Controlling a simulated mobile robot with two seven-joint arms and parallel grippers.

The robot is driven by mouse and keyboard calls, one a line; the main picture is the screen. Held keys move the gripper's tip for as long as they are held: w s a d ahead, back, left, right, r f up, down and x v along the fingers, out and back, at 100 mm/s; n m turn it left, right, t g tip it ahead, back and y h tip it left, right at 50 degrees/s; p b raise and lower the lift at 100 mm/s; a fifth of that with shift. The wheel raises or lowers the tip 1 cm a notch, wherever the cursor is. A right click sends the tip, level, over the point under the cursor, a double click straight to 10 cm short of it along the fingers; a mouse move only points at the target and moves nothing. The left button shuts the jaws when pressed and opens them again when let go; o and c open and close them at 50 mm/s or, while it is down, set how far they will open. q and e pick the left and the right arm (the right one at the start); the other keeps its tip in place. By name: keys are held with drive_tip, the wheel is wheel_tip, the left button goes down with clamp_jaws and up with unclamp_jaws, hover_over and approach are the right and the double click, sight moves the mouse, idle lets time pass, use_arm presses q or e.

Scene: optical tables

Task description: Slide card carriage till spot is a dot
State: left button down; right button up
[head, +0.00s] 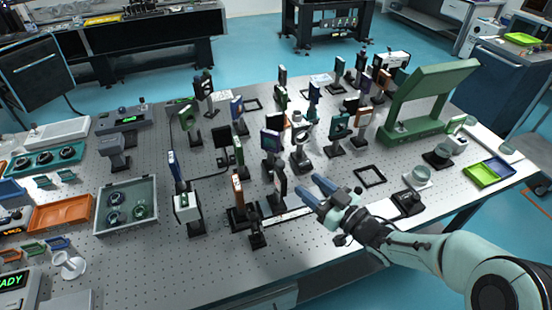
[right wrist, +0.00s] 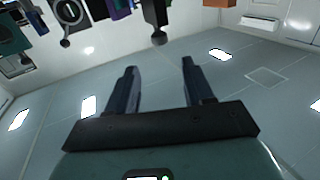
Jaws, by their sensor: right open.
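A pale rail (head: 290,214) lies along the front of the perforated optical table (head: 330,235). At its left end stand an upright orange-edged plate on a dark base (head: 238,190) and a short black post (head: 257,232). A dark upright plate (head: 280,190) stands just behind the rail. I cannot tell which of these is the card carriage, and I make out no light spot. My left gripper is out of view.
A black square frame (head: 369,175) lies right of my gripper. A large green stand (head: 417,130) is at the right. A grey tray (head: 101,208) stands left.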

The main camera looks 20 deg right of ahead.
sight(284, 166)
drive_tip(key=p+x, duration=0.2)
drive_tip(key=x, duration=1)
drive_tip(key=shift+s, duration=0.1)
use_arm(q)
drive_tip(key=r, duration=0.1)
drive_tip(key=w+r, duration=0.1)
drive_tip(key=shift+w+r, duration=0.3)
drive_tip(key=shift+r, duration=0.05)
use_arm(e)
drive_tip(key=shift+c, duration=0.4)
